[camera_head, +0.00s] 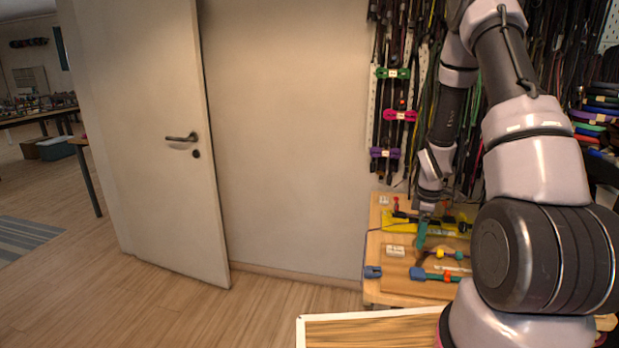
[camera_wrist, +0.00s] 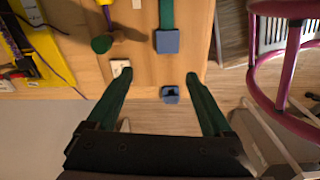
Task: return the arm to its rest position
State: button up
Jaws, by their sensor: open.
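My gripper (camera_wrist: 160,85) is open in the wrist view, with its two green fingers spread apart and no object held between them. In the head view my gripper (camera_head: 421,234) hangs low over the wooden workbench (camera_head: 376,211), with the rest of my arm filling the right side. The bench also shows in the wrist view (camera_wrist: 192,40). A small blue block (camera_wrist: 170,94) sits at the bench edge, seen through the gap between the fingers. A blue-ended green piece (camera_wrist: 167,40) lies farther in.
Cords and colored holders (camera_head: 392,73) hang on the wall behind the bench. A white door (camera_head: 150,150) stands at left, with open wood floor before it. A white-rimmed wooden surface (camera_head: 301,330) lies in front. A magenta-framed stool (camera_wrist: 270,80) stands near the bench.

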jog(key=s+a+r+m+t, duration=0.2)
jog(key=a+r+m, duration=0.15)
jog(key=r, duration=0.95)
jog(key=s+a+r+m+t, duration=0.15)
jog(key=r+m, duration=0.35)
jog(key=r, duration=0.8)
jog(key=s+a+r+m+t+y, duration=0.1)
jog(key=s+a+r+m, duration=0.2)
jog(key=s+r, duration=0.4)
jog(key=s+a+r+m+t+y, duration=0.1)
jog(key=s+a+r+m+t, duration=0.1)
jog(key=s+a+r+m, duration=0.2)
jog(key=s+r+m, duration=0.2)
jog(key=s+r, duration=0.2)
jog(key=s, duration=0.2)
jog(key=shift+s+a+r, duration=0.2)
jog(key=shift+a, duration=0.1)
